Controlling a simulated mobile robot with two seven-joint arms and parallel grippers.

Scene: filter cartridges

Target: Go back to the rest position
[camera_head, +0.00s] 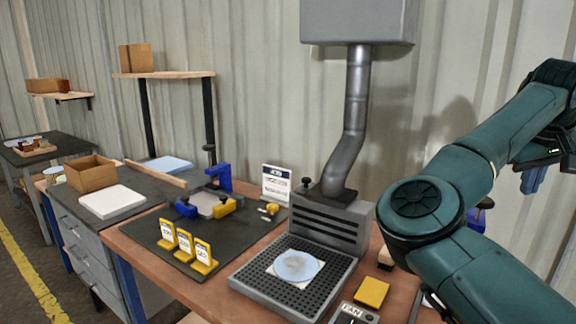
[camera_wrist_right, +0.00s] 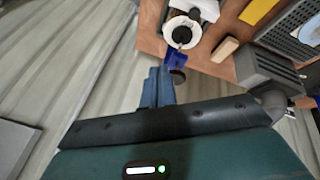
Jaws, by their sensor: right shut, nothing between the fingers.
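My right arm reaches in from the right in the head view, bent and raised in front of the wall. Its gripper (camera_head: 532,181) is at the far right edge, with blue fingers pointing down. In the right wrist view the two blue fingers (camera_wrist_right: 158,87) lie together, shut and empty. They are apart from the bench, off its edge in the picture. My left gripper is in no view.
The bench holds a black perforated grate (camera_head: 246,280) with a pale blue disc (camera_head: 297,265), yellow sign stands (camera_head: 185,243) and a yellow pad (camera_head: 371,292). A metal duct (camera_head: 357,110) rises behind. A white round part (camera_wrist_right: 181,22) and wooden block (camera_wrist_right: 225,49) sit near the bench edge.

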